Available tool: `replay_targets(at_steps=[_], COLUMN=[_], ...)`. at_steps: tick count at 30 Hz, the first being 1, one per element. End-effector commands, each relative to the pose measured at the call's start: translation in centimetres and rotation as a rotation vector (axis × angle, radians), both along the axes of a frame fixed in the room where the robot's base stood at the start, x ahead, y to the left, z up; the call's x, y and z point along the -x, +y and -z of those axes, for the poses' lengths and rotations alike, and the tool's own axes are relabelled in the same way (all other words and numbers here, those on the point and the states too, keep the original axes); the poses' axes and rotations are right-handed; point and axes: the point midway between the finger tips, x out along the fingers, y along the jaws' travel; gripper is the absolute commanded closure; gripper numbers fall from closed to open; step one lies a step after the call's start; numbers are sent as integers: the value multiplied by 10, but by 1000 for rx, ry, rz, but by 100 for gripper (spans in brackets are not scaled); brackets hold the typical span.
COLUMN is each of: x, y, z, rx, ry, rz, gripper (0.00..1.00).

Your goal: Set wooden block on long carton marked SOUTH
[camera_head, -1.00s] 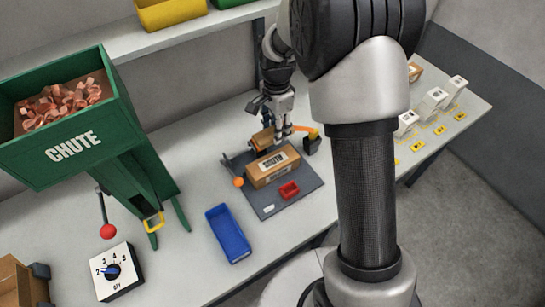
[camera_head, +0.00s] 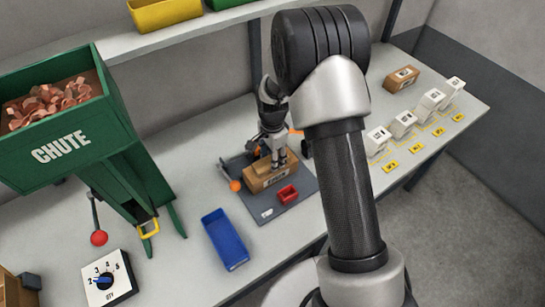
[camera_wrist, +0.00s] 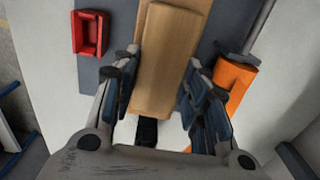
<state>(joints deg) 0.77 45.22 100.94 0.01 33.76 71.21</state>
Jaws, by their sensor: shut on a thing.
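The long carton (camera_head: 258,185) lies on a dark grey mat on the bench; its pale label faces front, too small to read surely. My gripper (camera_head: 279,163) is directly over the carton. In the wrist view my gripper (camera_wrist: 163,95) is shut on the wooden block (camera_wrist: 165,60), a pale plank lying lengthwise between the two fingers. Brown carton edges (camera_wrist: 202,8) show beneath the block at the top of that view. I cannot tell whether the block touches the carton top. In the head view the block is mostly hidden by the gripper.
A blue bin (camera_head: 225,238) stands at front left, beside the green chute (camera_head: 75,150). Several white boxes (camera_head: 403,124) and another carton (camera_head: 402,77) stand at right.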

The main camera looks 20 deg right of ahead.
Motion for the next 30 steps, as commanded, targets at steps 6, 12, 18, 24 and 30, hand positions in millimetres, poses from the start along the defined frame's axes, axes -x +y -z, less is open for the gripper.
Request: replay_targets(at_steps=[6, 12, 18, 24, 30], x=[0, 0, 0, 0, -1], y=[0, 0, 0, 0, 0], z=[5, 3, 3, 3, -16], rx=[0, 0, 0, 0, 0], ry=[1, 1, 1, 1, -2], rz=[0, 0, 0, 0, 0], gripper=[83, 46, 39, 39, 39])
